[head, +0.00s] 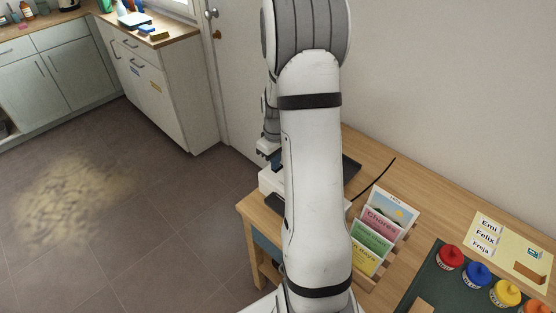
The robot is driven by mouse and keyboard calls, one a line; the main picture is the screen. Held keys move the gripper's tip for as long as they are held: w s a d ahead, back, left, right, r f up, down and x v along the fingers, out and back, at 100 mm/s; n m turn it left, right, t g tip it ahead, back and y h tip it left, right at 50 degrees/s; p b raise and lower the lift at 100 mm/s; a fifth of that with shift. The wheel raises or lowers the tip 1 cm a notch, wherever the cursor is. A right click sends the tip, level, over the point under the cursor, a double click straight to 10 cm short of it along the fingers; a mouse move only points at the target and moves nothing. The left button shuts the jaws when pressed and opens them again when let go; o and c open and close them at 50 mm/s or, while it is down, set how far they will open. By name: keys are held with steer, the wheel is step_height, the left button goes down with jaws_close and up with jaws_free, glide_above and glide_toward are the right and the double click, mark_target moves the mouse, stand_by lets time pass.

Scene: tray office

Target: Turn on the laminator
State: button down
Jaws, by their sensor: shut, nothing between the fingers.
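The laminator (268,184) appears to be the low white device on the left end of the wooden table, with a dark flat part jutting out on the right of my arm. My arm hides its middle, and I cannot make out its switch or any light. My gripper (264,152) shows only in part, left of my arm and above the laminator. It is shut and empty. I cannot tell whether it touches the laminator.
A black cord (375,180) rises right of my arm. A rack of cards (384,229) stands on the table (348,137). Several coloured-lid jars, including a red one (450,256), stand on a dark mat at right. Wall behind; open floor (150,220) at left, with a pale patch.

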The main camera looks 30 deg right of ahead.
steer(key=shift+s+f, duration=0.25)
steer(key=shift+f, duration=0.2)
steer(key=shift+r, duration=0.25)
step_height(320, 180, up, 14)
steer(key=p, duration=0.2)
steer(key=shift+w+a+r, duration=0.15)
steer(key=shift+a+r, duration=0.05)
steer(key=d+p, duration=0.1)
steer(key=d+y+p, duration=0.1)
steer(key=p, duration=0.1)
steer(key=shift+w+r+p, duration=0.1)
steer(key=shift+w+p, duration=0.1)
steer(key=shift+p, duration=0.1)
